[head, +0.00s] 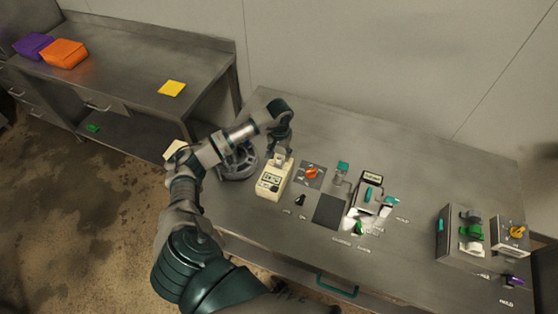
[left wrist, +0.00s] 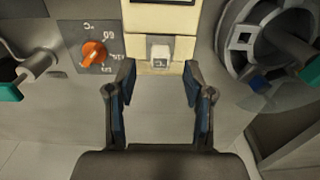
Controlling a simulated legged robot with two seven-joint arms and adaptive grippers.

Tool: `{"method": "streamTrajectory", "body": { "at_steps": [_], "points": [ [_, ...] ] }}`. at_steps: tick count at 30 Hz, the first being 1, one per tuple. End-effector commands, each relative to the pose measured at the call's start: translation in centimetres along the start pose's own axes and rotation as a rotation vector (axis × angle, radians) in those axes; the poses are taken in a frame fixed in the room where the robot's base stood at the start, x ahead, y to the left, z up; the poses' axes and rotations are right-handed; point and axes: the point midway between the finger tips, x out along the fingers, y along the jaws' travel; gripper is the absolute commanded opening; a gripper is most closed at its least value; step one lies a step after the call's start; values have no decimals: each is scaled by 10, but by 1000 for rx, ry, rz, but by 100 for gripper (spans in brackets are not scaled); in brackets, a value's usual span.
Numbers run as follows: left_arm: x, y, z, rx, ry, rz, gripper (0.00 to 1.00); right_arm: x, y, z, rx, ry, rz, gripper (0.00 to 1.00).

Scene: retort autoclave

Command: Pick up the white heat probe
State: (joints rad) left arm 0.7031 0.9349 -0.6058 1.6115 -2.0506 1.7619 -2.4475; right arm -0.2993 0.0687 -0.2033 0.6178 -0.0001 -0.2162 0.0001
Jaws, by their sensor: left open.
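The white heat probe (left wrist: 160,56) sits at the end of a cream meter (left wrist: 160,18) in the left wrist view. In the head view the probe (head: 279,159) shows as a small pale block at the far end of the meter (head: 271,181), which has a dark display. My left gripper (left wrist: 160,78) is open, with its blue-padded fingers pointing at the probe from either side, and nothing is held. In the head view my left gripper (head: 282,152) is over the far end of the meter; exact contact cannot be told. My right gripper is not in view.
An orange knob (head: 311,173) on a dark plate is right of the meter. A round grey metal fitting (head: 238,164) stands to its left. A device with a teal handle (head: 369,193) and control boxes (head: 462,240) are farther right. The back of the steel table (head: 420,150) is clear.

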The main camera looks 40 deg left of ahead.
Motion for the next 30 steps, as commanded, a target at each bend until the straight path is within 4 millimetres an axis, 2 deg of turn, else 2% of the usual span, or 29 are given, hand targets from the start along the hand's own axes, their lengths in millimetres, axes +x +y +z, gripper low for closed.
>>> {"method": "streamTrajectory", "body": {
  "at_steps": [3, 6, 13, 14, 19, 20, 30],
  "points": [
    [18, 0, 1, 0, -3, 3, 52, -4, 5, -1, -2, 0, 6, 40],
    [28, -1, 0, 0, -1, 3, 52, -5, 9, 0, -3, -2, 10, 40],
    [30, -1, 0, 1, 0, 3, 52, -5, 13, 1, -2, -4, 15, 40],
    [30, -1, 0, 1, 0, 3, 47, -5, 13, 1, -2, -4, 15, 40],
    [30, -1, 0, 0, 0, 3, 5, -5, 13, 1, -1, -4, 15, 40],
    [30, -1, 0, 0, 0, 2, 0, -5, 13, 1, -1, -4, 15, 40],
    [28, 0, 0, 0, 1, 2, 0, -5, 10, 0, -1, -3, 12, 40]
  ]
}}
